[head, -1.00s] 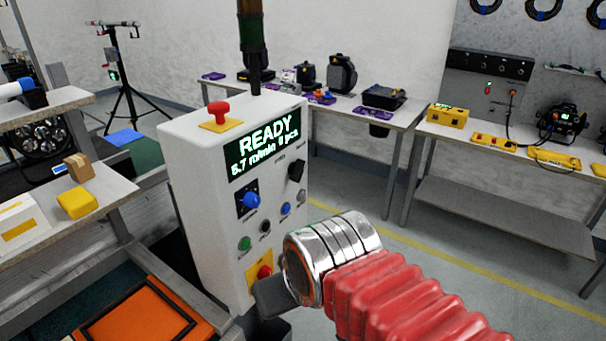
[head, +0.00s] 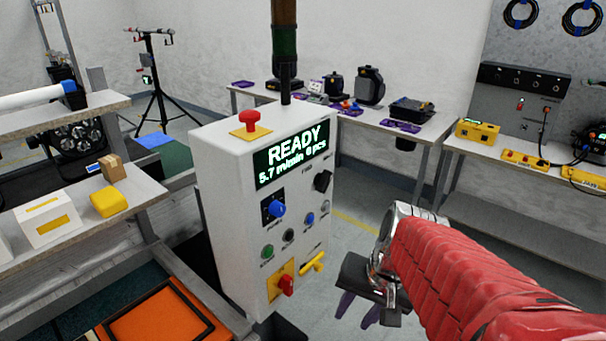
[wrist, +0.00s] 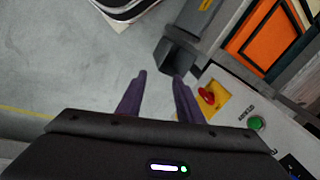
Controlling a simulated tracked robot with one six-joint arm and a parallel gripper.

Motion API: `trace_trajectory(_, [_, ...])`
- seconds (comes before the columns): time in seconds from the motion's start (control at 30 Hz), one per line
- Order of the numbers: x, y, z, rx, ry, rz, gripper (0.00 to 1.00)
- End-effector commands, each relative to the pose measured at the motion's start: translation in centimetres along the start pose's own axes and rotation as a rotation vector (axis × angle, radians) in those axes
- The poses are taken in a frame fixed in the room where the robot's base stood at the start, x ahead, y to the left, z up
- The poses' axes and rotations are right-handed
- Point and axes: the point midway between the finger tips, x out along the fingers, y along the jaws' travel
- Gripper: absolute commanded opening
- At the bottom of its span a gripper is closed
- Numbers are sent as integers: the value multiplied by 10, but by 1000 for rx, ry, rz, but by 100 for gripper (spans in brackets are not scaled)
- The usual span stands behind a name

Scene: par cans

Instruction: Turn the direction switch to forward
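The white control box (head: 225,200) stands left of my arm in the head view, its display reading READY. On its front are a black knob (head: 322,180), a blue knob (head: 277,209), several round buttons, a yellow handle (head: 313,262) and a red switch (head: 287,284) on a yellow plate. The labels are too small to read, so I cannot tell which is the direction switch. My gripper (head: 357,308) is right of the box, apart from it, with purple fingers pointing down. In the wrist view my gripper (wrist: 159,78) is open and empty; the red switch (wrist: 207,97) lies right of its fingers.
A red mushroom button (head: 250,118) tops the box, with a pole (head: 285,50) behind it. A shelf (head: 140,195) with boxes stands left. An orange panel (head: 165,318) lies low in front. Benches stand behind; floor right of the box is open.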

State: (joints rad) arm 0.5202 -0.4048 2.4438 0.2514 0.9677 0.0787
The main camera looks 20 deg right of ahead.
Motion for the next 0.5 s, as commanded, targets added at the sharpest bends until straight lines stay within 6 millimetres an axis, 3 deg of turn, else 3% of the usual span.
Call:
trace_trajectory(0.27, [16, 9, -17, 542, -175, -167, 33])
trace_trajectory(0.5, [14, 6, -53, 1092, -364, -385, 33])
